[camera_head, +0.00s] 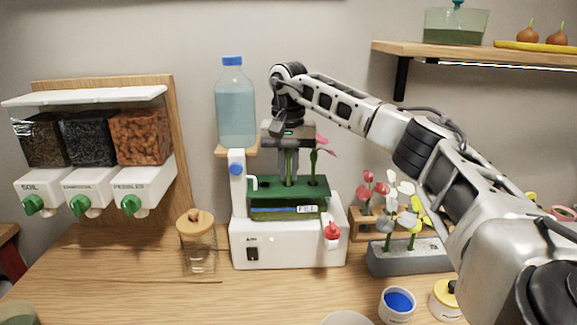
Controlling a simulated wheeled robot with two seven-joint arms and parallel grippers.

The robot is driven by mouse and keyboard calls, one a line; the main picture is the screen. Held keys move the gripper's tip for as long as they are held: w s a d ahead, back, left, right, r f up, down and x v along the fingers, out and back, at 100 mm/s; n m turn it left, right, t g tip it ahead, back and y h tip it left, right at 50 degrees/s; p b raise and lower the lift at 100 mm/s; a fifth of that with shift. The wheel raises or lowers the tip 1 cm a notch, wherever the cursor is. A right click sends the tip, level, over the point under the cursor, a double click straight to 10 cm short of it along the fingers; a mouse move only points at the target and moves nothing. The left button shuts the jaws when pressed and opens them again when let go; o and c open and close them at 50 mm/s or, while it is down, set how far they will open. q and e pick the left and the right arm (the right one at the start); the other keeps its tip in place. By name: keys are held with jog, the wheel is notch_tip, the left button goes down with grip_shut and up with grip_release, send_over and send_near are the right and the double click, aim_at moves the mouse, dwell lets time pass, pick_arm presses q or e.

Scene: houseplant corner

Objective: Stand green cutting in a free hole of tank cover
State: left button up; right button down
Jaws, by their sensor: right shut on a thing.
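The tank cover (262,190) is the dark green lid on the tank of the white machine in the middle of the table. A pink-flowered cutting (318,156) stands upright at the cover's right part. My right gripper (289,168) points down just above the cover, left of the pink cutting. It is shut on the green cutting, of which only a thin green strip (291,178) shows between the fingers. I cannot tell whether the stem's lower end is in a hole. My left gripper is not in view.
A water bottle (234,105) stands left of the gripper. A grey block (408,258) with colourful cuttings, a blue-filled cup (397,304) and a yellow-lidded jar (446,300) are at right. A glass jar (199,245) stands left. The front-left table is mostly clear.

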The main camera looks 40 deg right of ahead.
dwell(0.3)
jog(key=c, duration=0.9)
grip_release()
jog(key=shift+c, duration=0.2)
jog(key=shift+r+p, duration=0.65)
jog(key=shift+r, duration=2.9)
